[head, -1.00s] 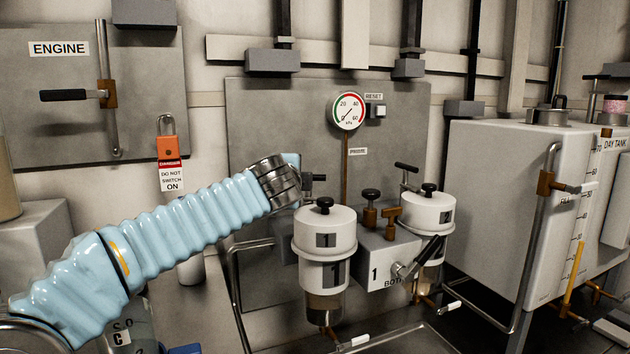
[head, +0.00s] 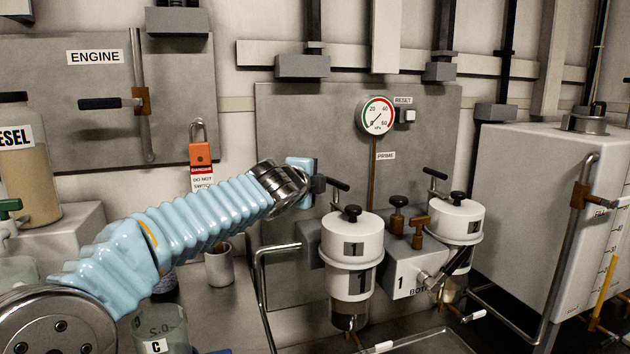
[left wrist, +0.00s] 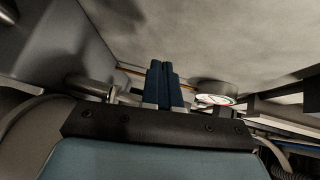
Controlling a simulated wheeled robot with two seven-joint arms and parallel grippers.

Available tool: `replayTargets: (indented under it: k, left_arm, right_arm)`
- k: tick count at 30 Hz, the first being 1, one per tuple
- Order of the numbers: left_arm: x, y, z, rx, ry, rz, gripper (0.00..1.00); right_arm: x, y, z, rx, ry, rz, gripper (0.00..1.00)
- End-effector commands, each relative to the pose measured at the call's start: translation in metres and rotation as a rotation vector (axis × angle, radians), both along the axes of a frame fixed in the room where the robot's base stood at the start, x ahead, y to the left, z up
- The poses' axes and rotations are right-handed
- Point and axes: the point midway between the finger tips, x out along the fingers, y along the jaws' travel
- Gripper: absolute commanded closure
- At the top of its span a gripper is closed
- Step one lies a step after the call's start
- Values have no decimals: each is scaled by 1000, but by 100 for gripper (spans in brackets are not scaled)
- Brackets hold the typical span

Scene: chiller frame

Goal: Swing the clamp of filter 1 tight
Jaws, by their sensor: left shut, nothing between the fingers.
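Filter 1 (head: 352,240) is a white canister marked 1, with a black top knob and a clear lower bowl. A short black-handled lever (head: 338,184), apparently its clamp, stands just behind its lid. My left gripper (left wrist: 165,82) shows in the left wrist view with its blue fingers together and nothing between them. In the head view my left wrist ends just left of the lever, with a dark part close to it; I cannot tell whether they touch. The fingertips are not clear there. My right gripper is in neither view.
Filter 2 (head: 456,218) stands to the right, with its own black-handled lever (head: 435,173). The grey valve block (head: 405,270) sits between the filters. A gauge (head: 377,115) is above. A bent metal rail (head: 262,285) stands left of filter 1. A large tank (head: 530,190) is at right.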

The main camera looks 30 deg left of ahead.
Motion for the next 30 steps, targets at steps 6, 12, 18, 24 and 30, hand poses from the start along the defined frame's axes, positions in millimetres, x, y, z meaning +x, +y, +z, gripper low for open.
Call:
replayTargets:
  k: [6,12,18,24,30]
  left_arm:
    - [6,3,0,0,1,1,100]
    - [10,4,0,0,0,0,100]
    - [12,4,0,0,0,0,100]
    - [12,4,0,0,0,0,100]
    - [12,4,0,0,0,0,100]
  right_arm:
    - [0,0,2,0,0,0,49]
    - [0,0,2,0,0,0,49]
    - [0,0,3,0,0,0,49]
    - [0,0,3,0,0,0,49]
    - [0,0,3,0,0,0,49]
